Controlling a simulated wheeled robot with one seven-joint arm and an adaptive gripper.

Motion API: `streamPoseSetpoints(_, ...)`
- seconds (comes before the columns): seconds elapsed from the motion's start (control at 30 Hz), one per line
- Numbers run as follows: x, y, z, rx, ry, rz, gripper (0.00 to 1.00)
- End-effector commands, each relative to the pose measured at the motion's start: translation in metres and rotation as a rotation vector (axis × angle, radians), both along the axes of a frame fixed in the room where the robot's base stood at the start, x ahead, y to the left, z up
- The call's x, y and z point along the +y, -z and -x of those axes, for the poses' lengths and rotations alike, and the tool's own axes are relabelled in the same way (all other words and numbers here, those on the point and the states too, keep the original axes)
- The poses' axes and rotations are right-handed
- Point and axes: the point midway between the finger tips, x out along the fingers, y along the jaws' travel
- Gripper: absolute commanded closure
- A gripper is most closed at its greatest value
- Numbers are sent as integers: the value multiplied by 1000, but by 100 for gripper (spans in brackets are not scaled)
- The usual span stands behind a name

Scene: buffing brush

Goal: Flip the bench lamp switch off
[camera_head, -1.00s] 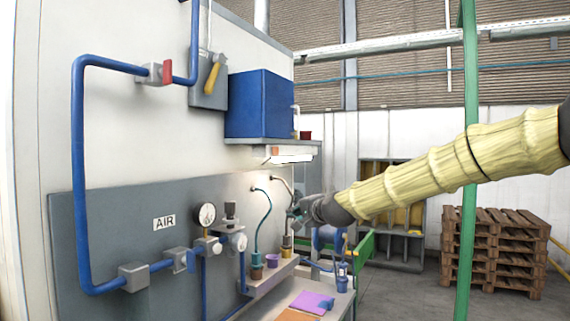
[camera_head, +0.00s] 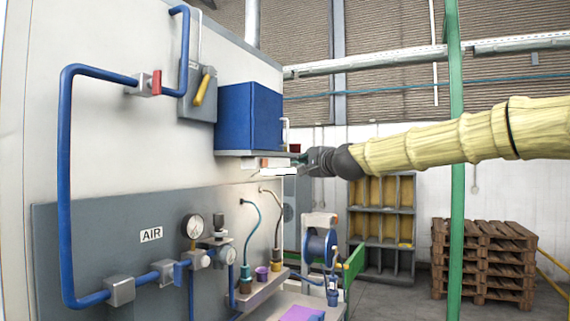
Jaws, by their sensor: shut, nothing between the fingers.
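The bench lamp (camera_head: 279,171) is a bright white bar under the grey shelf, in the head view. A small orange-red part, perhaps its switch (camera_head: 265,162), shows on the housing just above the bar; its position is too small to read. My gripper (camera_head: 300,159) is at the right end of the shelf and lamp, at about their height in the picture. It is shut and empty. Its fingertips are small and partly lost against the shelf end, so I cannot tell whether they touch the lamp.
A blue box (camera_head: 248,117) sits on the shelf (camera_head: 228,153). Below are a tool ledge (camera_head: 262,290) with hoses and cups, and a blue hose reel (camera_head: 320,247). A green post (camera_head: 456,200) stands in front of the pallets (camera_head: 480,265). Blue pipes run along the left wall.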

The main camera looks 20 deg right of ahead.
Motion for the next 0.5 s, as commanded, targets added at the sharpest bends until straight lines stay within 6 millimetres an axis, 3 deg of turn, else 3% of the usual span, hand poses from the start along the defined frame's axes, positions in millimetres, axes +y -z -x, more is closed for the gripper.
streamPoseSetpoints(0.5, 12, -1, -56, 1, 0, 1, 100)
